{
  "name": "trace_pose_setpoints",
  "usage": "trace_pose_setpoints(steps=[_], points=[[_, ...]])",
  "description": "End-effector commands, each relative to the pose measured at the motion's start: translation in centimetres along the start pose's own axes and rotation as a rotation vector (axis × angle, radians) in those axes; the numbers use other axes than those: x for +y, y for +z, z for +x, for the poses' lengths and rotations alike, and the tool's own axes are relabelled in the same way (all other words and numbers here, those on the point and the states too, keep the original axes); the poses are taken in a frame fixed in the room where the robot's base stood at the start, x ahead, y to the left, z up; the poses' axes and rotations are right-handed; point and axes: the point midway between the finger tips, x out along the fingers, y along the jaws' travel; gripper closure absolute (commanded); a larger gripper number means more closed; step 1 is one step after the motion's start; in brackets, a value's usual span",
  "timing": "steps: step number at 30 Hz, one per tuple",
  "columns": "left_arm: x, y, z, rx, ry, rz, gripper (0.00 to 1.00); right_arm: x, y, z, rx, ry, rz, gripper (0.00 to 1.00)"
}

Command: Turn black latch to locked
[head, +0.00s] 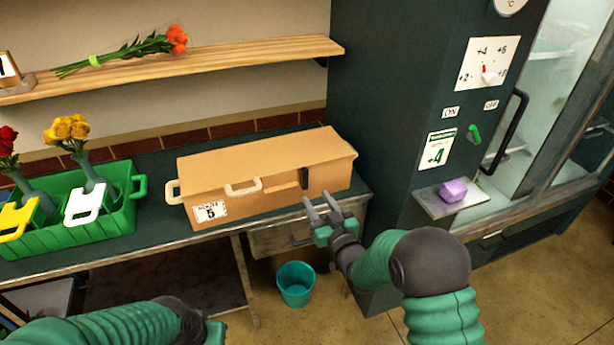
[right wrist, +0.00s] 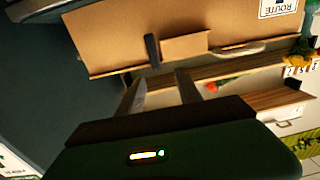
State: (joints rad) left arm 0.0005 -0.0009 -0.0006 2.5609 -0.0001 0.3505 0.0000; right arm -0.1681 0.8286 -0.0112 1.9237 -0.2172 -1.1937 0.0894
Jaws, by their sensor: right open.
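A tan box (head: 265,165) with a sloping lid, pale handles and a white label with a 5 stands on the dark green counter. A small black latch (head: 304,178) stands upright on its front face, towards the right, next to a tan tab; the latch also shows in the right wrist view (right wrist: 152,50). My right gripper (head: 322,205) is open and empty, in front of and just below the latch, apart from it. In the right wrist view its fingers point at the box front near the latch. My left gripper (head: 214,332) is low at the bottom edge, its fingers not clear.
A green crate (head: 110,225) with roses in vases stands left of the box. A dark green cabinet (head: 390,120) with a green lever (head: 474,133) and a small ledge (head: 430,203) holding a purple block rises at right. A teal bucket (head: 295,285) is on the floor.

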Motion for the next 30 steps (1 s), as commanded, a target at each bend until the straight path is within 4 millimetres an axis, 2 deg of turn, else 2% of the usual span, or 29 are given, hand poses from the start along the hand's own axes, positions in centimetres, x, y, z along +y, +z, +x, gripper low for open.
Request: trace_pose_setpoints(steps=[6, 12, 17, 24, 30], points=[[0.0, -0.1, -0.1, 0.001, 0.0, 0.001, 1.0, 0.3, 0.1, 5.7, 0.002, 0.002, 0.001, 0.58], [0.0, 0.0, 0.0, 0.001, 0.0, 0.001, 1.0, 0.1, 0.1, 9.6, 0.0, 0.002, 0.0, 0.58], [0.0, 0.0, 0.0, 0.001, 0.0, 0.001, 1.0, 0.1, 0.1, 10.8, -0.002, 0.002, -0.001, 0.58], [0.0, 0.0, 0.0, 0.0, 0.0, 0.001, 1.0, 0.1, 0.0, 10.9, -0.001, 0.003, 0.0, 0.58], [0.0, 0.0, 0.0, 0.0, 0.0, 0.001, 1.0, 0.2, 0.0, 10.8, -0.001, 0.003, 0.0, 0.83]])
